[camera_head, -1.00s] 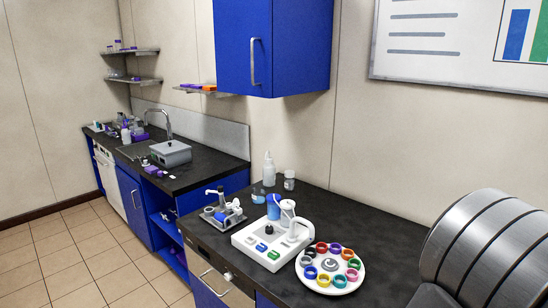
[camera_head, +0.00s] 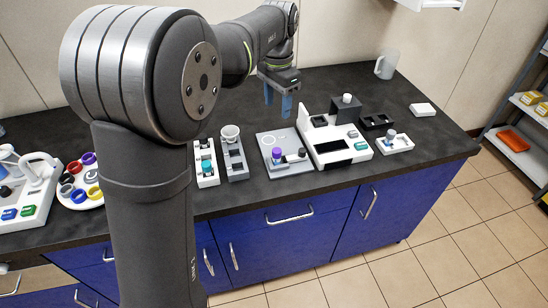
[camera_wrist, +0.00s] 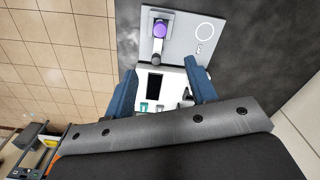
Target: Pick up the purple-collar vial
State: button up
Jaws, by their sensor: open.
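The purple-collar vial (camera_head: 277,155) stands upright on a flat light-grey plate (camera_head: 273,141) on the dark counter. In the wrist view its purple top (camera_wrist: 160,28) shows near the upper middle, beyond my fingertips. My gripper (camera_head: 278,107) points down with its blue fingers apart, above and behind the plate. In the wrist view my gripper (camera_wrist: 160,68) is open, with nothing held between the fingers. The fingers are clear of the vial.
A white instrument with a dark screen (camera_head: 333,145) stands just right of the plate. Left of it are a grey rack (camera_head: 235,160) and a white rack holding a teal-collar vial (camera_head: 206,167). A small white holder (camera_head: 395,145) stands further right. The counter behind is mostly clear.

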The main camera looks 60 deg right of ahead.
aim_at(277, 150)
notch_tip(277, 150, down, 18)
jog(key=n, duration=0.6)
jog(key=shift+r, duration=0.25)
jog(key=c, duration=1)
jog(key=shift+r, duration=0.1)
jog(key=shift+c, duration=0.2)
